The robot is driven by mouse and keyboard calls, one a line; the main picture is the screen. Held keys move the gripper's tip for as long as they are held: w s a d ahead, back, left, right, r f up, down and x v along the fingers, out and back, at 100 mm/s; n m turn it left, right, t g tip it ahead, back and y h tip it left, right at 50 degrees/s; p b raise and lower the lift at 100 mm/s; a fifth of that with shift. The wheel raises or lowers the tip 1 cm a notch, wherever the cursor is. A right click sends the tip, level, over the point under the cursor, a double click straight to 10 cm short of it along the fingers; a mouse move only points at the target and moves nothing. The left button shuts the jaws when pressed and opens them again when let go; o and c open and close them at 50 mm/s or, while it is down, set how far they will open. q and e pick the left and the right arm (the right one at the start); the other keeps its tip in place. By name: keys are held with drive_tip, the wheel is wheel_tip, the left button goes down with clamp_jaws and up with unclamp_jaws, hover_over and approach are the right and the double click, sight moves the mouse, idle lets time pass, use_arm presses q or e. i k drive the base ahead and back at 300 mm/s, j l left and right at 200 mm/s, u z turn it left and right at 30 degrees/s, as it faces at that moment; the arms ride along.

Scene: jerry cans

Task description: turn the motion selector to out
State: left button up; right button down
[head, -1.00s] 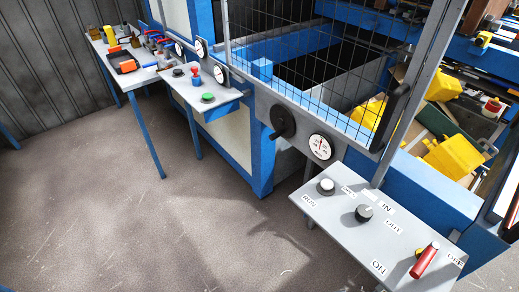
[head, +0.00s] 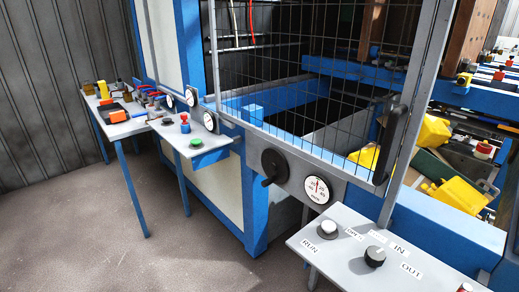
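The motion selector (head: 375,256) is a small dark knob on a slanted grey panel (head: 340,268) at the lower right of the head view. The IN label (head: 399,248) and the OUT label (head: 411,271) are to its right. Which of them the knob points to is too small to tell. Neither of my grippers is in view.
A second knob (head: 328,229) sits to the left on the panel, near the RUN label (head: 309,247). A gauge (head: 318,189) and a black crank (head: 274,164) are above it. Yellow cans (head: 456,193) lie behind the mesh door (head: 320,70). The floor (head: 90,235) at left is clear.

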sight(375, 255)
drive_tip(key=l+z, duration=0.15)
drive_tip(key=z, duration=1.1)
drive_tip(key=i+j, duration=0.05)
